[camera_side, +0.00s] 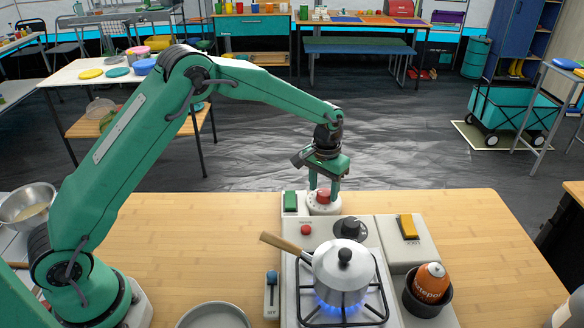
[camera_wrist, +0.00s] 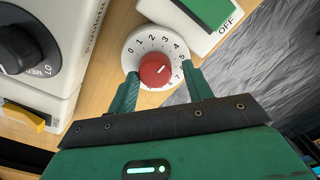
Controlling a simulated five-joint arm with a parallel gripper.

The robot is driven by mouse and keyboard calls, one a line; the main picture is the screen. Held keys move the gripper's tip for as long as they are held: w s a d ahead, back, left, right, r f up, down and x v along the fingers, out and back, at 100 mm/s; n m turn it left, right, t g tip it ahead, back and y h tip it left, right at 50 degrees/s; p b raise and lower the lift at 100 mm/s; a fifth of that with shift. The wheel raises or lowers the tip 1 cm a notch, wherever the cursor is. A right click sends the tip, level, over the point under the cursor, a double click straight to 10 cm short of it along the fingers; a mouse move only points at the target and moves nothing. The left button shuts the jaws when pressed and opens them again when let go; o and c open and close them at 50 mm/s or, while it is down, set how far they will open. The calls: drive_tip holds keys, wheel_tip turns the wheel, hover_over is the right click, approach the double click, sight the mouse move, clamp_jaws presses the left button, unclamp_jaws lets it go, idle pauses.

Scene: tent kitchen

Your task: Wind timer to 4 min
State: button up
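The timer is a white numbered dial (camera_wrist: 133,60) with a red knob (camera_wrist: 155,71) at its middle. In the side view the timer's red knob (camera_side: 323,194) stands at the back edge of the wooden counter. The short white mark on the knob points up and right in the wrist view, roughly toward the 4; its exact reading is hard to tell. My gripper (camera_wrist: 160,76) points down over the timer with one finger on each side of the knob. Gaps show between the fingers and the knob, so it looks open. In the side view my gripper (camera_side: 323,188) partly hides the timer.
A white pot (camera_side: 340,270) with a wooden handle sits on a lit burner with blue flame, close in front of the timer. A green switch (camera_side: 290,201) is just left of the timer. A black knob (camera_side: 350,228) and an orange can (camera_side: 431,283) are nearby.

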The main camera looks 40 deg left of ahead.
sight(322, 191)
drive_tip(key=shift+o, duration=0.5)
drive_tip(key=shift+d+r, duration=0.1)
drive_tip(key=shift+d, duration=0.05)
drive_tip(key=shift+r, duration=3.85)
drive_tip(key=shift+s+a+f+n, duration=0.1)
drive_tip(key=shift+s+a+n, duration=0.1)
drive_tip(key=shift+n, duration=0.6)
drive_tip(key=shift+w+d+f, duration=0.1)
drive_tip(key=shift+d+f, duration=0.05)
drive_tip(key=shift+f, duration=1.8)
drive_tip(key=shift+d+f, duration=0.1)
drive_tip(key=shift+f, duration=1.85)
drive_tip(key=c, duration=1)
